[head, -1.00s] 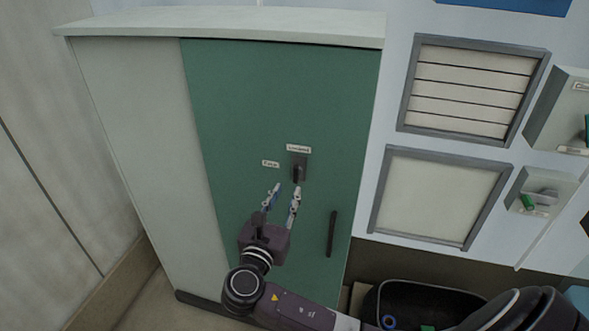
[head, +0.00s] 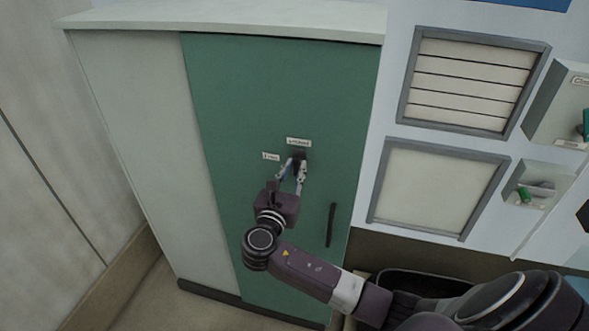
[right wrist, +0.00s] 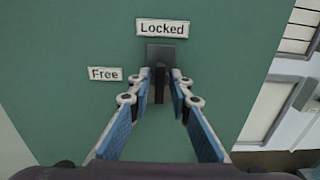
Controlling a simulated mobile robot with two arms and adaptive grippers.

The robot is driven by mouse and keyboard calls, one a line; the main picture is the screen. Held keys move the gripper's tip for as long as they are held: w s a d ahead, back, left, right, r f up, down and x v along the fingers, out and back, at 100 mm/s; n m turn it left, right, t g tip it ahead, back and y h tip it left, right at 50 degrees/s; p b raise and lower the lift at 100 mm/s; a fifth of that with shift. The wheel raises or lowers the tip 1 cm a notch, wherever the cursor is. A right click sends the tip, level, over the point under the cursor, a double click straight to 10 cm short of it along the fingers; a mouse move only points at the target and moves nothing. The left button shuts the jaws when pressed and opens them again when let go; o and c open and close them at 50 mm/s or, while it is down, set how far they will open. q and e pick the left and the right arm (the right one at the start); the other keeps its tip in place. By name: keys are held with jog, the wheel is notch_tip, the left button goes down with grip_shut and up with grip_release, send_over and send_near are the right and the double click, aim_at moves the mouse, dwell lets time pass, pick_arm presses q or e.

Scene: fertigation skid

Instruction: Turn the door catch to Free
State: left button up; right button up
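The door catch (right wrist: 159,84) is a dark knob on a dark plate on the green cabinet door (head: 250,110). Its lever points straight down, below the "Locked" label (right wrist: 162,28); the "Free" label (right wrist: 104,74) is to its left. In the head view the catch (head: 299,156) is partly hidden by my right gripper (head: 293,170). In the right wrist view the gripper's fingertips (right wrist: 160,80) stand on both sides of the lever with small gaps, so the gripper is open around it. My left gripper is in neither view.
A dark vertical door handle (head: 331,225) is to the lower right of the catch. A louvred vent (head: 472,82) and a framed panel (head: 437,192) are on the wall to the right. A black bin (head: 400,282) stands behind my right arm. The door around the catch is clear.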

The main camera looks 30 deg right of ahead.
grip_shut()
jog(key=shift+f+m, duration=0.1)
jog(key=shift+m, duration=0.3)
jog(key=m+b, duration=0.2)
jog(key=m, duration=0.1)
jog(key=shift+s+f+m, duration=0.1)
jog(key=shift+m, duration=0.3)
jog(key=m+b, duration=0.2)
jog(key=m, duration=0.1)
jog(key=shift+d+f+m, duration=0.1)
jog(key=shift+m, duration=0.2)
jog(key=m+b, duration=0.5)
jog(key=m, duration=0.1)
jog(key=shift+s+f, duration=0.1)
jog(key=shift+f, duration=0.05)
jog(key=shift+d+m+b, duration=0.1)
jog(key=shift+m+b, duration=1.2)
jog(key=shift+m, duration=0.5)
